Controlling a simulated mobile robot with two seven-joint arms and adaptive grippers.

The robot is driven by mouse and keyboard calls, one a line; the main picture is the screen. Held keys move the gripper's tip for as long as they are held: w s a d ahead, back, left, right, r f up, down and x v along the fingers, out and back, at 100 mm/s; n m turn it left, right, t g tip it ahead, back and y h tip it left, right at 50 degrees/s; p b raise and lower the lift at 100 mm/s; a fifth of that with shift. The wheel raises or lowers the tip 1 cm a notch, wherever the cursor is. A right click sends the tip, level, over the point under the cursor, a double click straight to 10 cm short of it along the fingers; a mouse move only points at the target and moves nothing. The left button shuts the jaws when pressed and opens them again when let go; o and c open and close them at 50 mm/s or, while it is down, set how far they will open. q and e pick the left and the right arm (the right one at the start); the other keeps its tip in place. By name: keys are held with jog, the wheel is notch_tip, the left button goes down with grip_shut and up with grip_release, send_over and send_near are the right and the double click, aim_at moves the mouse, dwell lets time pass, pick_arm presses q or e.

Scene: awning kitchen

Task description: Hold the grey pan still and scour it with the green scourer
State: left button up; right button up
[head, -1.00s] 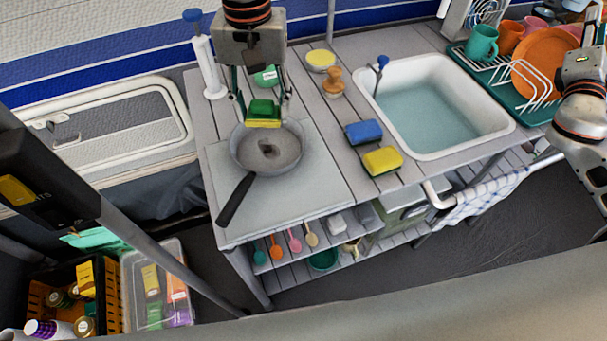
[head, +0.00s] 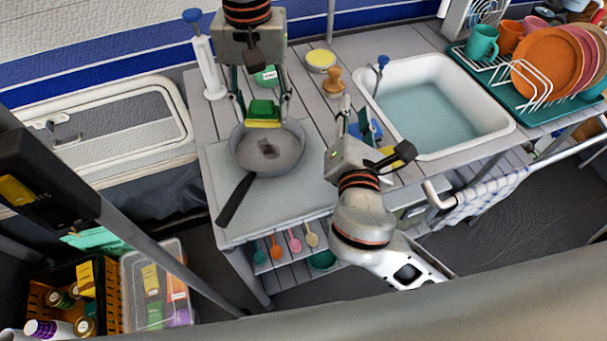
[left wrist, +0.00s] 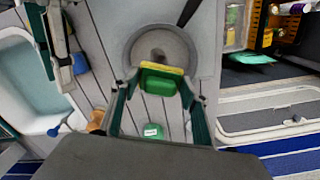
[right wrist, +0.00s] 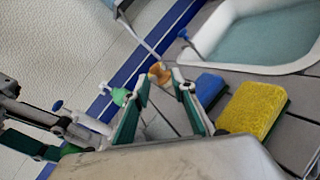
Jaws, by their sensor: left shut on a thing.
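The grey pan (head: 283,153) sits on the light board at the counter's left, its black handle toward the front left. A dark patch shows on its bottom. My left gripper (head: 262,106) is shut on the green scourer (head: 263,109), a green block with a yellow face, at the pan's far rim; the left wrist view shows the scourer (left wrist: 158,82) over the pan's edge (left wrist: 128,48). Whether it touches the pan I cannot tell. My right gripper (head: 360,116) is open and empty over the counter right of the pan, with no hold on the pan.
A blue sponge (right wrist: 208,88) and a yellow sponge (right wrist: 252,108) lie right of the pan, partly hidden by my right arm in the head view. The sink (head: 490,130) is at right.

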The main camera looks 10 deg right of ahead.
aim_at(303, 139)
jog(key=s+a+n+g, duration=0.1)
jog(key=s+a, duration=0.3)
jog(key=s+a+f+n+g+y, duration=0.1)
jog(key=s+a, duration=0.3)
jog(key=s+a+n, duration=0.2)
jog(key=s+a, duration=0.1)
jog(key=s, duration=0.1)
jog(key=shift+a+f+g+y, duration=0.3)
jog(key=shift+a+g+y, duration=0.1)
jog(key=x, duration=1.2)
jog(key=shift+s+a, duration=0.1)
grip_shut()
